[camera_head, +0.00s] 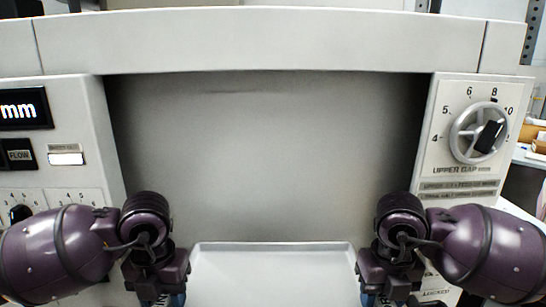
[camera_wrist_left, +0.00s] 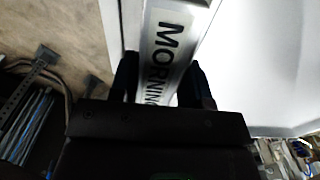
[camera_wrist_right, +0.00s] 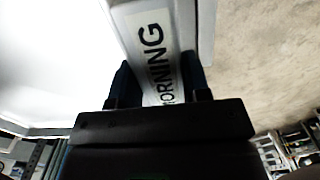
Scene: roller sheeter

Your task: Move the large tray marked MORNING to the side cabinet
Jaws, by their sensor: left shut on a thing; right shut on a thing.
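The large white tray (camera_head: 272,268) lies level between my two arms at the bottom of the head view, in front of the machine. Its near part is cut off by the frame. In the left wrist view its end wall carries a label (camera_wrist_left: 170,45) reading MORNIN, partly hidden by my gripper. In the right wrist view the other end label (camera_wrist_right: 153,45) reads ORNING. My left gripper (camera_wrist_left: 160,85) is shut on the tray's left end. My right gripper (camera_wrist_right: 158,85) is shut on the tray's right end. In the head view my forearms hide most of both fingers.
The roller sheeter (camera_head: 270,40) fills the head view, with a recessed grey panel behind the tray. Its right panel has an UPPER GAP dial (camera_head: 480,133). A display (camera_head: 22,108) sits at left. Shelving and clutter show at the far right. The side cabinet is not identifiable.

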